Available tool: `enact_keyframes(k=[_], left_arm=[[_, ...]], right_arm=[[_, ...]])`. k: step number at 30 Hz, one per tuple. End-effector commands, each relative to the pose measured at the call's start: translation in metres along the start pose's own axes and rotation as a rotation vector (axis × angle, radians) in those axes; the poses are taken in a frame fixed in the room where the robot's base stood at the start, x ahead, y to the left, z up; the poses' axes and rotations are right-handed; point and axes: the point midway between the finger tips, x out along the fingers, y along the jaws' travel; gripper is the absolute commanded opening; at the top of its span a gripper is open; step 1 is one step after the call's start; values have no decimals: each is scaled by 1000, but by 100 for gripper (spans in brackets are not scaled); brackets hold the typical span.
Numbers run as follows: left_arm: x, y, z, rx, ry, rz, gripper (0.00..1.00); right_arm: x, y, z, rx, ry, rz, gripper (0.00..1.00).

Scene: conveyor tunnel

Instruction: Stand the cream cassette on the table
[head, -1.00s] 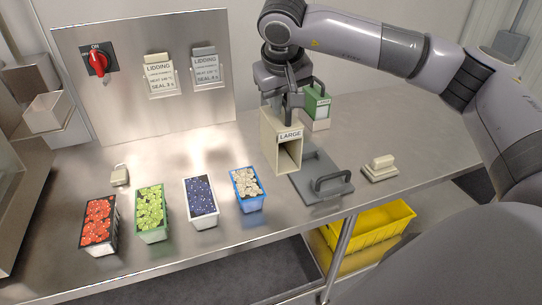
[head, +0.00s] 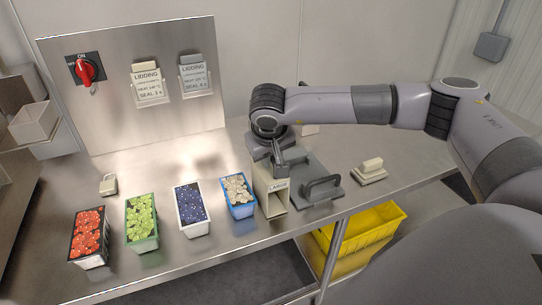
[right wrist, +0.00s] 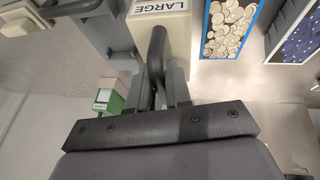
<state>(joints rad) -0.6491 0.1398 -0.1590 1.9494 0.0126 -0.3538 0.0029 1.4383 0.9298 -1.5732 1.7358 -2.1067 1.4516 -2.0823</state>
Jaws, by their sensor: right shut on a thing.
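The cream cassette (head: 262,198) is a tall open-fronted box with a "LARGE" label. It stands upright between the blue tray and the grey plate, near the table's front edge. My right gripper (head: 280,160) is above it, shut on its dark handle. In the right wrist view, the fingers (right wrist: 155,88) close around the handle (right wrist: 156,52), with the cassette (right wrist: 170,28) beyond. I cannot tell whether its base touches the table (head: 140,270). My left gripper is not in view.
The blue tray (head: 239,208) of pale slices is close on the cassette's left. The grey plate (head: 320,205) with a handle is close on its right. A green cassette (right wrist: 110,100) shows in the right wrist view. A cream block (head: 371,171) lies farther right.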

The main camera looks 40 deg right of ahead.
Motion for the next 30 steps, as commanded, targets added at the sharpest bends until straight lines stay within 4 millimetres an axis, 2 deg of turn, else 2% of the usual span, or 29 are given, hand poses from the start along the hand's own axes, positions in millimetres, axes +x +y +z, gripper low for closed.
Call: enact_keyframes(k=[5,6,8,20,23,30], left_arm=[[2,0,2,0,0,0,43],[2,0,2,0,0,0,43],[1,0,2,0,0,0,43],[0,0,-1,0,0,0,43],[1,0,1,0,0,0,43],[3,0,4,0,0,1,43]], right_arm=[[2,-1,1,0,2,-1,0],[3,-1,1,0,0,0,25],[2,-1,1,0,-1,0,44],[-4,0,-1,0,1,-1,44],[-17,0,-1,0,2,-3,44],[-70,-1,-1,-1,5,-3,44]])
